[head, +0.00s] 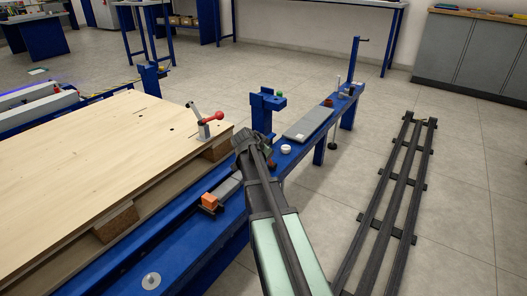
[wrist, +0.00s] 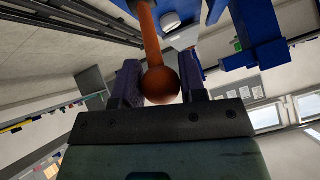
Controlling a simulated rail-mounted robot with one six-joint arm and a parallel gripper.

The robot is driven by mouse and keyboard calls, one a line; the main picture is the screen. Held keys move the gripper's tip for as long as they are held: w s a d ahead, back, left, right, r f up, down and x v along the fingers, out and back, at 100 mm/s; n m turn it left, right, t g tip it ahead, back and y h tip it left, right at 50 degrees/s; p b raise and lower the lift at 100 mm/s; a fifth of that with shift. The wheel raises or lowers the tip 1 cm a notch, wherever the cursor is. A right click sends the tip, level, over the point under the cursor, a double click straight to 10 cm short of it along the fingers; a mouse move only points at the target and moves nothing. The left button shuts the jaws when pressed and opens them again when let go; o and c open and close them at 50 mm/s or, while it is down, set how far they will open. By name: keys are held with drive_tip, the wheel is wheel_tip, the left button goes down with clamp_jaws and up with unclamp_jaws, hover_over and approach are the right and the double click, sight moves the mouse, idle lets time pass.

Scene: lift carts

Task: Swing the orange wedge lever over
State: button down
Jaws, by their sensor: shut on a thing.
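The orange lever (wrist: 148,32) shows in the wrist view as a rod ending in a round knob (wrist: 161,88). My gripper (wrist: 160,72) has its two dark fingers on either side of the knob and is shut on it. In the head view my gripper (head: 246,138) is at the blue rail, and the lever is hidden there by my gripper and arm. An orange block (head: 208,201) at the end of a grey bar lies on the blue frame, left of my arm.
A wooden panel (head: 95,160) with a red-handled clamp (head: 213,118) lies at left. The blue rail (head: 318,128) beyond my gripper carries a grey plate (head: 309,123) and a white round part (head: 286,149). Dark floor rails (head: 395,190) run at right, with bare floor around them.

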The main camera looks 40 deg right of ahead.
drive_tip(key=shift+s+a+f, duration=0.15)
drive_tip(key=shift+a, duration=0.05)
idle(0.3)
drive_tip(key=c, duration=0.7)
unclamp_jaws()
drive_tip(key=p+v, duration=0.7)
drive_tip(key=v, duration=0.3)
drive_tip(key=shift+s+a+r, duration=0.1)
drive_tip(key=shift+a+r, duration=0.1)
drive_tip(key=shift+r, duration=0.15)
